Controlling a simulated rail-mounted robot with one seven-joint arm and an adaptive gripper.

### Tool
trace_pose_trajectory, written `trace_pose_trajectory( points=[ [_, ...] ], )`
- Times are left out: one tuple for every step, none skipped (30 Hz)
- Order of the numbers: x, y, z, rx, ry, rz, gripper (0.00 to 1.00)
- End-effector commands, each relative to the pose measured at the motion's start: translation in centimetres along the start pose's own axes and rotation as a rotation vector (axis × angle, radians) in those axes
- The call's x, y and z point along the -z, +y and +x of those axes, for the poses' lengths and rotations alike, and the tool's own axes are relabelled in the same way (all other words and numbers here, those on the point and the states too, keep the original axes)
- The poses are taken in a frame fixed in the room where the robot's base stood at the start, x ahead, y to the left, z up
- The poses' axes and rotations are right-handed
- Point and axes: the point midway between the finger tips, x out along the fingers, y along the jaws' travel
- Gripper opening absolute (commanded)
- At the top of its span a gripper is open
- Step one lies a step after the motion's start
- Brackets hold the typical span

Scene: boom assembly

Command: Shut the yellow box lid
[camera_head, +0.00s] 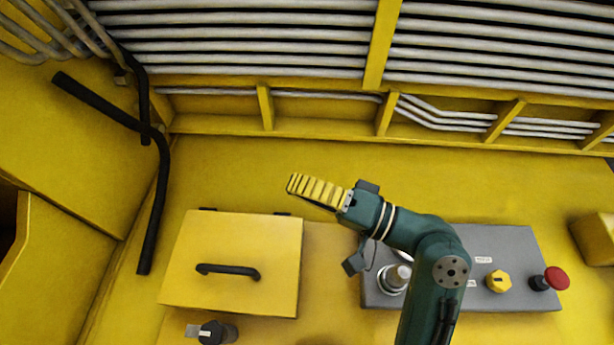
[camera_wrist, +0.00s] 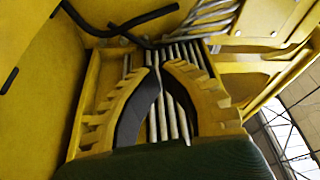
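The yellow box (camera_head: 278,258) stands at the lower left of the head view. Its yellow lid (camera_head: 235,235) has a black bar handle (camera_head: 228,270) on its face and small black hinges at the top edge. The lid lies over the box, and no opening or inside shows. My gripper (camera_head: 291,184) is above and right of the lid, apart from it, with its yellow ribbed fingers pointing left. In the wrist view, my gripper's fingertips (camera_wrist: 160,66) come together with nothing held between them. The box and lid are not recognisable in that view.
A grey control panel (camera_head: 515,250) with a yellow knob (camera_head: 498,281) and a red button (camera_head: 556,278) is right of the box, partly behind my arm. A black knob (camera_head: 212,333) sits below the box. Black bent pipes (camera_head: 155,205) run at left. Grey pipes (camera_head: 240,48) line the back.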

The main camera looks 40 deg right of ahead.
Motion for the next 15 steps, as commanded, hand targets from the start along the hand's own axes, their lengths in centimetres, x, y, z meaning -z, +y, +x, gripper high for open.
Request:
trace_pose_trajectory(
  points=[
    [0.0,0.0,0.0,0.001,-0.001,-0.001,0.00],
    [0.0,0.0,0.0,0.001,-0.001,-0.001,0.00],
    [0.0,0.0,0.0,0.001,-0.001,-0.001,0.00],
    [0.0,0.0,0.0,0.001,0.000,0.000,0.00],
    [0.0,0.0,0.0,0.000,0.000,0.000,0.00],
    [0.0,0.0,0.0,0.000,0.000,0.000,0.00],
    [0.0,0.0,0.0,0.000,0.000,0.000,0.00],
    [0.0,0.0,0.0,0.000,0.000,0.000,0.00],
    [0.0,0.0,0.0,0.000,0.000,0.000,0.00],
    [0.0,-0.1,0.0,0.000,0.000,0.000,0.00],
    [0.1,-0.2,0.0,0.000,0.000,0.000,0.00],
    [0.1,-0.5,0.1,0.000,-0.001,0.000,0.00],
    [0.2,-0.8,0.1,0.001,-0.001,0.000,0.00],
    [0.3,-1.3,0.2,0.001,-0.002,0.000,0.00],
    [0.5,-2.0,0.3,0.001,-0.002,0.000,0.00]
  ],
)
